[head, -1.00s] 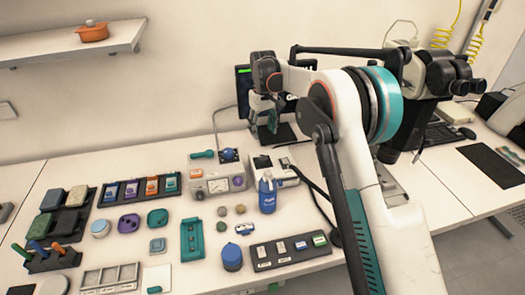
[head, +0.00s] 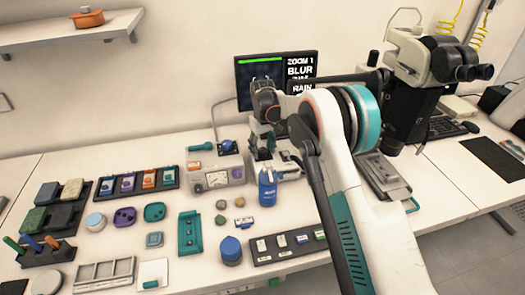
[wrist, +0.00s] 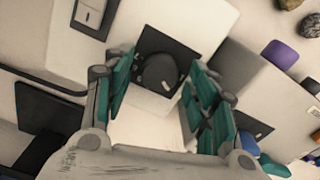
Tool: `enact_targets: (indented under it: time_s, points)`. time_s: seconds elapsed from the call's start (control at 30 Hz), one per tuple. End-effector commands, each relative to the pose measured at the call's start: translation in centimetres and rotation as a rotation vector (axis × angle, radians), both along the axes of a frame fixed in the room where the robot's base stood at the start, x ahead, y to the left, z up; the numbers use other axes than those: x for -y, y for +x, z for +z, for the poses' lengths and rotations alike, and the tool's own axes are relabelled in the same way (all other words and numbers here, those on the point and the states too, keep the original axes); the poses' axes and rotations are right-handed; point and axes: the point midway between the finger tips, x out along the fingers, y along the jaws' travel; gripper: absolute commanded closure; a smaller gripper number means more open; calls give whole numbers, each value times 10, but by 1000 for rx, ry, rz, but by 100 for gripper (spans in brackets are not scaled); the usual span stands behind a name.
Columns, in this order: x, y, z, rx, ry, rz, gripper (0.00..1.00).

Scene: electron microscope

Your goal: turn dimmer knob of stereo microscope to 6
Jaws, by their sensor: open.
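The dimmer knob (wrist: 158,70) is a dark round knob with a small pale mark, on a black square plate of a white box (wrist: 190,20). In the wrist view it lies between the teal fingers of my gripper (wrist: 160,95). The fingers are open and appear apart from the knob; their height above it is unclear. In the head view my gripper (head: 262,152) points down at the white box (head: 289,166), and the knob is hidden there. The stereo microscope (head: 440,60) stands at the right back.
A monitor (head: 277,75) stands behind my gripper. A blue bottle (head: 268,190) stands just in front of the box, and a device with a gauge (head: 216,176) is to its left. Several small items and trays cover the table on the left.

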Motion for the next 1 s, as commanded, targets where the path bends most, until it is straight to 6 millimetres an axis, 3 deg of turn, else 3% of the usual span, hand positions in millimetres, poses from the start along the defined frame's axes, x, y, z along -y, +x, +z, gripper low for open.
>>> enact_targets:
  time_s: [0.33,0.53,1.0]
  points:
    - [0,0,-3,0,0,0,48]
    - [0,0,-3,0,0,0,93]
    - [0,0,-3,0,0,-73,93]
